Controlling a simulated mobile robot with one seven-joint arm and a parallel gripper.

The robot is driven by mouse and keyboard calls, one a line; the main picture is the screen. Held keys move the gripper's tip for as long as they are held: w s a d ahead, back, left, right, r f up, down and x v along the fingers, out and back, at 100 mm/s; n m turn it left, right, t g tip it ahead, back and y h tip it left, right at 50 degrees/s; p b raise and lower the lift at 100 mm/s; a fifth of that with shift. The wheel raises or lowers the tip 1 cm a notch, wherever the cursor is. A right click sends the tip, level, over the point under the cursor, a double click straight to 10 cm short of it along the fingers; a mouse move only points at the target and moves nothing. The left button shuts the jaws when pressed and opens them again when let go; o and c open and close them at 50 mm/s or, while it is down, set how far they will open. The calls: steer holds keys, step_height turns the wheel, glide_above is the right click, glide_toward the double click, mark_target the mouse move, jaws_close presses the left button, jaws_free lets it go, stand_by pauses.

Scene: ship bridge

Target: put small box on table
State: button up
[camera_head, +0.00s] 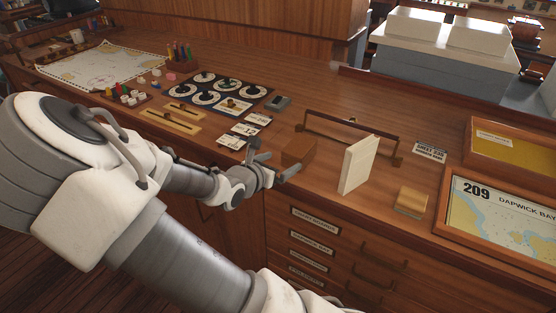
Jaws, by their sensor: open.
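A small brown box (298,149) sits on the wooden table (325,98), near its front edge and left of a pale upright book. My gripper (277,157) is open at the front edge, just left of this box. Its two fingers are spread, one towards the back and one towards the front, with the box just beyond the gap. I cannot tell whether they touch it. A second small block, light wooden (411,202), lies right of the book near the front edge.
The cream book (358,165) stands upright by a low wooden rail (350,130). Framed charts (500,215) lie at the right. A dark board with round dials (220,92), cards and a map (105,66) cover the left. Labelled drawers (315,220) are below the edge.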

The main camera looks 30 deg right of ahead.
steer(key=s+a+r+m+g+y, duration=0.1)
steer(key=s+r+m+g+y, duration=0.15)
steer(key=s+m, duration=0.45)
steer(key=s+a+r+m+g+y, duration=0.2)
steer(key=s+m+y, duration=0.15)
steer(key=m, duration=0.45)
steer(key=s+a+r+m+t+y, duration=0.3)
steer(key=s+a+r+m+y, duration=0.2)
steer(key=s+a+r+m, duration=0.4)
steer(key=shift+s+a+r+y, duration=0.4)
steer(key=shift+s+a+r, duration=0.7)
steer(key=shift+a+r, duration=0.75)
steer(key=shift+a+f, duration=0.2)
